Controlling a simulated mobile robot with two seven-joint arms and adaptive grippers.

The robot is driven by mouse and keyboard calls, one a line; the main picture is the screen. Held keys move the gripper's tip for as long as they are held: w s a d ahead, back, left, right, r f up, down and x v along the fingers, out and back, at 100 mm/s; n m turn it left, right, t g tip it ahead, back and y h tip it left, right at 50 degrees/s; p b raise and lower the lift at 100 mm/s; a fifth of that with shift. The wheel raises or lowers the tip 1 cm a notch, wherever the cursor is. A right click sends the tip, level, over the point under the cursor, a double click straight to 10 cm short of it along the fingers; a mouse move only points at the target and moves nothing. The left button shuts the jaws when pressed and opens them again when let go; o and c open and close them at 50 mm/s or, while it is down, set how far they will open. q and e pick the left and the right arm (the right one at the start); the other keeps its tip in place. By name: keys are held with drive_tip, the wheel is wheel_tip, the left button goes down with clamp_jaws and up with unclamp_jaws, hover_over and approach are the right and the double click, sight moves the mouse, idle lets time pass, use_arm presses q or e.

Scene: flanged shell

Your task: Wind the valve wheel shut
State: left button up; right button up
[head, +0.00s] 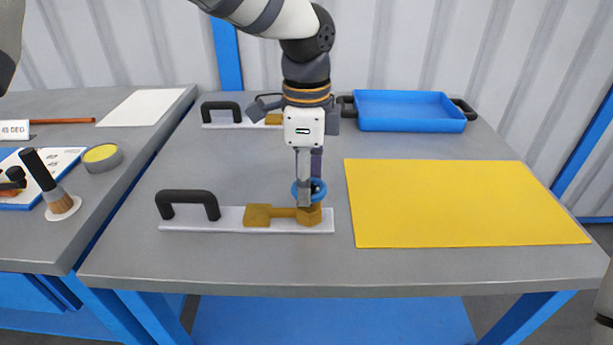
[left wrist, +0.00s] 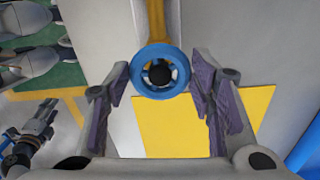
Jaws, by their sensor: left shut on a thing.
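A blue valve wheel (head: 320,190) with a dark hub sits on a brass valve body (head: 258,215), which is mounted on a light plate (head: 180,225) with a black handle (head: 188,200) at its left end. My left gripper (head: 311,192) points down at the wheel, its fingers at either side of the rim, and is shut on it. In the left wrist view, the wheel (left wrist: 160,93) lies between the purple-padded fingers of the gripper (left wrist: 161,80), and the brass pipe (left wrist: 156,20) runs away above it. My right gripper is not in view.
A yellow mat (head: 460,203) lies right of the valve, with a blue tray (head: 410,110) behind it. Another black-handled plate (head: 220,112) stands at the back, partly hidden by my gripper. A side bench (head: 95,190) at left holds a brush (head: 45,180) and a round tin (head: 101,157).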

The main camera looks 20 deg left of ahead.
use_arm(q)
drive_tip(key=shift+m, duration=0.9)
drive_tip(key=o, duration=1.2)
drive_tip(key=shift+c, duration=0.2)
wheel_tip(320, 180, up, 12)
